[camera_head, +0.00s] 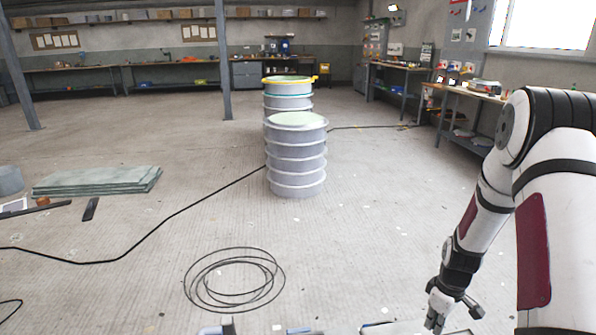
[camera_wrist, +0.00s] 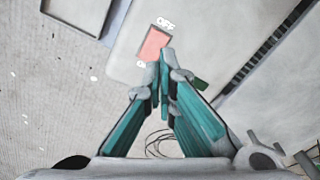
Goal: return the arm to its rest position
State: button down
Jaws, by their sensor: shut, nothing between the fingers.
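My arm (camera_head: 485,215) comes in at the right of the head view and bends down toward the bottom edge. My gripper (camera_head: 440,312) points down there, near the lower right. In the wrist view my gripper (camera_wrist: 163,62) is shut and empty, its teal fingers meeting at the tips. The tips overlap the lower edge of a red switch (camera_wrist: 154,43) on a pale panel (camera_wrist: 210,30). "OFF" is printed above the switch, and a label below is partly hidden. I cannot tell whether the tips touch the switch.
Stacked grey ring moulds (camera_head: 297,160) stand mid-floor. A coiled black cable (camera_head: 235,280) lies in front, and another cable (camera_head: 150,233) crosses the floor. Pale green sheets (camera_head: 97,181) lie at left. Workbenches (camera_head: 470,100) line the right wall. Open floor surrounds the moulds.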

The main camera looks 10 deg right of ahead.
jog(key=s+a+r+m, duration=0.15)
jog(key=a+r, duration=0.25)
jog(key=r, duration=0.5)
jog(key=s+a+r, duration=0.3)
jog(key=a+r, duration=0.1)
jog(key=r, duration=0.4)
jog(key=s+a+r+m, duration=0.15)
jog(key=a+r, duration=0.25)
jog(key=r, duration=0.5)
jog(key=s+a+r+m, duration=0.1)
jog(key=s+a+r, duration=0.2)
jog(key=s, duration=0.5)
jog(key=s+a+r+m+t, duration=0.1)
jog(key=s+a+r, duration=0.2)
jog(key=s, duration=0.4)
jog(key=s+a+r+m, duration=0.1)
jog(key=s+a+r, duration=0.2)
jog(key=s, duration=0.5)
notch_tip(320, 180, up, 20)
jog(key=t+p, duration=0.3)
jog(key=p, duration=1.4)
jog(key=shift+s+f+p, duration=0.2)
jog(key=shift+p, duration=0.15)
